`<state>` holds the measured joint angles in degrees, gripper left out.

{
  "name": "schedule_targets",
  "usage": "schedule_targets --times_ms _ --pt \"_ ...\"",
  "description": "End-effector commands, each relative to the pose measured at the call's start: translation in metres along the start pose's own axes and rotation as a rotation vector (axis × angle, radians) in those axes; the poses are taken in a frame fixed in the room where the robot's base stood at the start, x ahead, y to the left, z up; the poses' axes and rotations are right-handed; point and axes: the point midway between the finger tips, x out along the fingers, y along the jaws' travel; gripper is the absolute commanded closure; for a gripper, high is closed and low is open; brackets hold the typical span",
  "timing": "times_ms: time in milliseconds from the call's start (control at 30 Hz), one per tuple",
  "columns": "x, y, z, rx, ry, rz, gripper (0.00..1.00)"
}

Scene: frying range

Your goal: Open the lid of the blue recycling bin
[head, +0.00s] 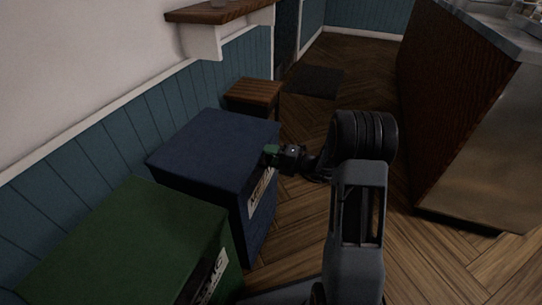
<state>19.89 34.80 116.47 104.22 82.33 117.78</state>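The blue recycling bin (208,150) stands against the left wall in the head view. Its flat lid is down, and a pale label (262,190) shows on its front. My gripper (270,153) is at the upper front edge of the bin, close to the lid's right side. I cannot tell whether it touches the lid. The fingers are small and dark here, so I cannot see whether they are open or shut.
A green bin (130,245) stands beside the blue one, nearer to me. A small wooden stool (254,92) is behind the blue bin. A wooden shelf (215,12) juts from the wall. A counter (455,120) stands at right, with open floor between.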

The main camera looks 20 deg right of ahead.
Motion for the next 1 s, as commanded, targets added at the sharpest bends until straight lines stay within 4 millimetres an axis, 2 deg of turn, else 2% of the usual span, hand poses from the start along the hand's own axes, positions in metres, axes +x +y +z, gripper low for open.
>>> schedule_targets --times_ms 33,467,767,1000 --pt "0.000 0.000 0.000 0.000 0.000 0.000 0.60" --pt "0.000 0.000 0.000 0.000 0.000 0.000 1.00" --pt "0.000 0.001 0.000 0.000 0.001 -0.001 1.00" --pt "0.009 0.021 -0.006 0.000 0.020 -0.034 1.00"
